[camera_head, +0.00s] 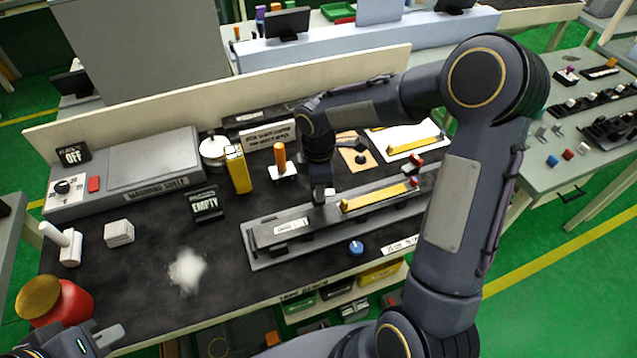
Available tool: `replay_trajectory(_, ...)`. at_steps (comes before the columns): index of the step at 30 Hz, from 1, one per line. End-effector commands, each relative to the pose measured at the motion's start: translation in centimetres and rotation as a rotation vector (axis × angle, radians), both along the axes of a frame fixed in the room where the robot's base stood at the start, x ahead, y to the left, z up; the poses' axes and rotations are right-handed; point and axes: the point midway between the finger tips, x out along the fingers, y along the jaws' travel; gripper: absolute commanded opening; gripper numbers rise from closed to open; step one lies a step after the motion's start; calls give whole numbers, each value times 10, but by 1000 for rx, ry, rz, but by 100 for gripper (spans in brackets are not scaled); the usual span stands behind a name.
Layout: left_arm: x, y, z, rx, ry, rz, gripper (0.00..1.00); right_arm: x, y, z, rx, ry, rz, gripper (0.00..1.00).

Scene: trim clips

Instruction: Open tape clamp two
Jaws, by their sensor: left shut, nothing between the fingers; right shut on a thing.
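A long grey fixture (263,241) lies along the front of the dark bench, with a white label at its left. A yellow bar with a dark knob at its left end and a red one at its right (375,195) lies along it. My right gripper (319,197) points down at the fixture, just left of the yellow bar, shut on a small part there that is mostly hidden. I cannot tell which numbered clamp this is or whether it is open. My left gripper (108,336) is shut and empty at the bottom left, away from the fixture.
A blue knob (356,248) is at the fixture's front. A white pile (187,270) lies left. A red jar (62,302) stands near my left gripper. My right arm covers the fixture's right end.

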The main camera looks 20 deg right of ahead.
Motion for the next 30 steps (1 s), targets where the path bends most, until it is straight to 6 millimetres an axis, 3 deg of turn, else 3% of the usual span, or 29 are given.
replay_trajectory(4, 0, 0, 0, 0, 0, 0, 0, 2, 0, 2, 1, -6, -1, 14)
replay_trajectory(5, 0, 0, 0, 0, 0, 0, 0, 2, 0, 2, 1, -6, -1, 40)
replay_trajectory(9, 0, 0, 0, 0, 0, 0, 0, 1, 0, 1, 1, -4, -2, 58)
replay_trajectory(20, 0, 0, -1, 0, 0, 0, 0, 1, 0, 7, 0, -5, -2, 58)
replay_trajectory(30, 0, 0, -7, 0, 0, 0, 0, 2, 0, 61, 2, -8, -3, 58)
